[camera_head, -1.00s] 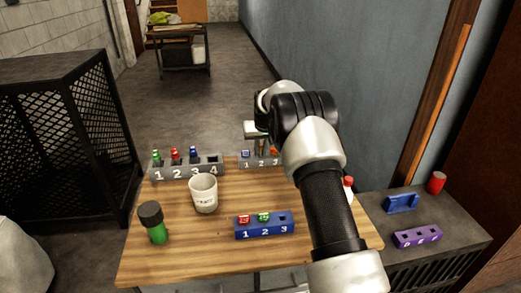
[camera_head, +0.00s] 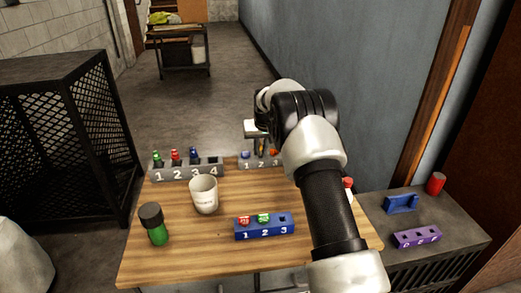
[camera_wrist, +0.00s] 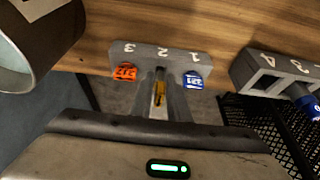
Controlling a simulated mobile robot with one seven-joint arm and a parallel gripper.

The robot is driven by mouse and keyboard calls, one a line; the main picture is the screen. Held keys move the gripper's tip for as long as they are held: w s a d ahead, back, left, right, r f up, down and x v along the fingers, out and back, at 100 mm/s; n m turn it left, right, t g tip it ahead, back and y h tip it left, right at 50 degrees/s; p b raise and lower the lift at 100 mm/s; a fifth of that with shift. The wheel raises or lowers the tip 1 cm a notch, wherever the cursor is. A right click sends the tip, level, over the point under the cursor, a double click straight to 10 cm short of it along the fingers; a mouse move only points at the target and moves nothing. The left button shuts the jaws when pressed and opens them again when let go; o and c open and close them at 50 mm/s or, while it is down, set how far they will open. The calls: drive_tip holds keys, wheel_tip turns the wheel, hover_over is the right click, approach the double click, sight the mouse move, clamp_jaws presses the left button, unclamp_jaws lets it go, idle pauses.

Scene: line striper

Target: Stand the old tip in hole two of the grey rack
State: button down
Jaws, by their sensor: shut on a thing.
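The small grey rack, numbered 1 to 3, stands at the table's far edge in the head view (camera_head: 244,164); it also shows in the wrist view (camera_wrist: 143,56). A blue tip (camera_wrist: 192,80) is in hole one and an orange tip (camera_wrist: 125,72) in hole three. My gripper (camera_wrist: 160,88) is shut on a narrow brass-yellow tip (camera_wrist: 159,95), in line with hole two between those two. Fingers and tip hide the hole, so I cannot tell how deep the tip sits. In the head view, my gripper (camera_head: 262,146) is partly hidden by my arm.
A longer grey rack (camera_head: 187,173) with several holes stands close to the left. A white cup (camera_head: 204,194), a green bottle (camera_head: 156,228) and a blue rack (camera_head: 264,231) are nearer. A cup-like cylinder (camera_wrist: 40,38) shows at the wrist view's left.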

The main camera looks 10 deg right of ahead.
drive_tip(key=shift+r, duration=0.15)
drive_tip(key=c, duration=1.3)
unclamp_jaws()
drive_tip(key=shift+p+v, duration=1.05)
drive_tip(key=shift+v, duration=2.45)
drive_tip(key=s+r+p, duration=0.4)
drive_tip(key=s+r, duration=1.6)
drive_tip(key=r, duration=0.3)
drive_tip(key=shift+t, duration=0.6)
drive_tip(key=s+p, duration=0.1)
drive_tip(key=s, duration=0.8)
drive_tip(key=s+r+p, duration=0.1)
drive_tip(key=s, duration=0.8)
drive_tip(key=s+r+p, duration=0.1)
drive_tip(key=s+p, duration=0.1)
drive_tip(key=s, duration=0.7)
drive_tip(key=shift+s+r, duration=0.25)
